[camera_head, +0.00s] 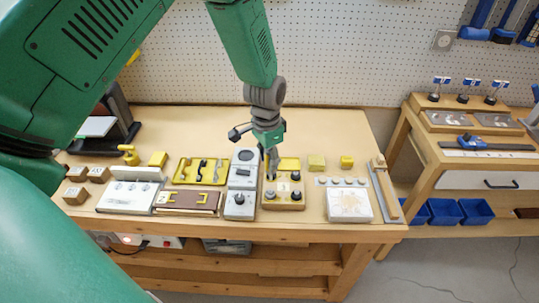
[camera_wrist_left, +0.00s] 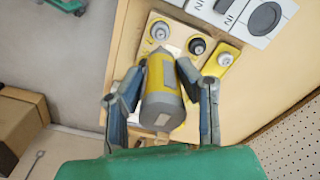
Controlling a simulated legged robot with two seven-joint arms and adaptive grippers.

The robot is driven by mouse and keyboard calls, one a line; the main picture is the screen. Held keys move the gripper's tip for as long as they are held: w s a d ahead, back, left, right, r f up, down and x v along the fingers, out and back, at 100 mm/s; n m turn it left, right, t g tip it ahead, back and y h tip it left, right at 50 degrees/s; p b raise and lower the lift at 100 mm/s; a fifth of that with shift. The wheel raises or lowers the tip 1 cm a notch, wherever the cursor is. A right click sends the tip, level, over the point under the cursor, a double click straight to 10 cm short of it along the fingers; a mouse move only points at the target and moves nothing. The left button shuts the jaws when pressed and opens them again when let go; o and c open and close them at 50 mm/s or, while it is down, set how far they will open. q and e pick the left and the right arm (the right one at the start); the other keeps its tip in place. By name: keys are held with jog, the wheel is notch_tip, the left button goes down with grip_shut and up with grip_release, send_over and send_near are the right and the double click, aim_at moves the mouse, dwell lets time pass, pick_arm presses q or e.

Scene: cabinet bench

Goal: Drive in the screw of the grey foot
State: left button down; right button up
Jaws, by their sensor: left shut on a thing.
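My left gripper (camera_head: 271,165) is over the back part of a tan block (camera_head: 283,205) on the bench. In the wrist view, the left gripper (camera_wrist_left: 188,85) is shut on a yellow and grey tool (camera_wrist_left: 163,88). The tool's tapered end points at the tan block. A grey foot (camera_wrist_left: 160,32) is close to that end; I cannot tell whether they touch. A black foot (camera_wrist_left: 197,46) and another grey round part (camera_wrist_left: 225,60) sit beside it. No screw can be made out. My right gripper is not in view.
A grey switch box (camera_head: 240,190) stands left of the block. A white plate (camera_head: 348,204) lies to its right, with small yellow blocks (camera_head: 317,162) behind. A yellow tray (camera_head: 200,171) lies farther left. The back of the bench (camera_head: 190,120) is mostly clear before the pegboard.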

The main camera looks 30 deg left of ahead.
aim_at(269, 173)
pick_arm(q)
notch_tip(269, 173, down, 3)
jog(key=b, duration=0.2)
jog(key=shift+w+a+f+b, duration=0.1)
jog(key=shift+w+a+b, duration=0.05)
jog(key=shift+b, duration=0.15)
jog(key=shift+f+b, duration=0.5)
jog(key=shift+f, duration=0.45)
jog(key=shift+p, duration=0.4)
jog(key=shift+f, duration=0.25)
dwell(0.9)
jog(key=shift+s+f+p, duration=0.2)
jog(key=shift+f+p, duration=0.15)
jog(key=shift+p, duration=0.15)
dwell(1.9)
